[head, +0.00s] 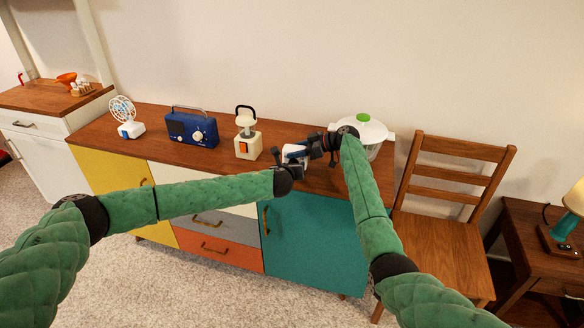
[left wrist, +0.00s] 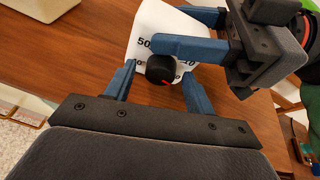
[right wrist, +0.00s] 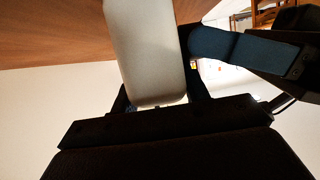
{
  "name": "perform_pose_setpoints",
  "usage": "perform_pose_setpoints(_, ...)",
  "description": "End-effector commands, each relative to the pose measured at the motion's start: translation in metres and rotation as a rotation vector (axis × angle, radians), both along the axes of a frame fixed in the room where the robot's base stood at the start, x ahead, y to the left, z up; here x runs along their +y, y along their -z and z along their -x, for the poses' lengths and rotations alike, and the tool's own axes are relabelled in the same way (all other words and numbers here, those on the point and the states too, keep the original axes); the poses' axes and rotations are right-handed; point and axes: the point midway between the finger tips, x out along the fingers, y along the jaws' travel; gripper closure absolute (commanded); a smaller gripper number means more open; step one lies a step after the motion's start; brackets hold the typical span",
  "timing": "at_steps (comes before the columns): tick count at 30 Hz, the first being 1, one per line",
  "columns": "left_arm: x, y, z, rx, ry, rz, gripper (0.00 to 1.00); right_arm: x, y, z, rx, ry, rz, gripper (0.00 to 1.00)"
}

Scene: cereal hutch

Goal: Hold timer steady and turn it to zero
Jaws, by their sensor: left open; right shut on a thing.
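The white timer (head: 293,151) is at the front of the wooden sideboard top in the head view. In the left wrist view its face (left wrist: 143,28) has printed numbers and a black knob (left wrist: 160,67) with a red mark. My right gripper (head: 309,150) is shut on the timer's body; the right wrist view shows the pale body (right wrist: 145,50) between its fingers, one finger mostly hidden. My left gripper (left wrist: 158,75) is open, its blue fingers on either side of the knob. Contact with the knob cannot be told. Some dial numbers are hidden by the fingers.
A fan (head: 127,118), a blue radio (head: 191,130) and a cream lantern (head: 248,145) stand left on the sideboard (head: 150,143). A white pot-like appliance with a green knob (head: 363,121) stands close behind my right gripper. A wooden chair (head: 445,230) is at the right.

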Motion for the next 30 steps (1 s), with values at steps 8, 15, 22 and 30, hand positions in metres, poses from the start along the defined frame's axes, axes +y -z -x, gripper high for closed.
perform_pose_setpoints(8, 0.0001, 0.0001, 0.0002, 0.0, 0.0, 0.0, 0.81, 0.0001, 0.0003, 0.0001, 0.0, 0.0, 0.0, 0.82)
perform_pose_setpoints(15, 0.0002, 0.0008, 0.0005, 0.003, 0.0, 0.009, 0.91, 0.0, 0.0004, 0.0001, 0.001, 0.0, 0.0, 0.82)
perform_pose_setpoints(22, 0.0008, 0.0017, 0.0007, 0.023, -0.002, 0.093, 0.91, -0.0001, 0.0004, 0.0, 0.0, 0.0, 0.0, 0.82)
perform_pose_setpoints(30, 0.0012, 0.0019, 0.0008, 0.064, -0.001, 0.272, 0.91, 0.0, 0.0003, 0.0, 0.0, 0.0, 0.0, 0.82)
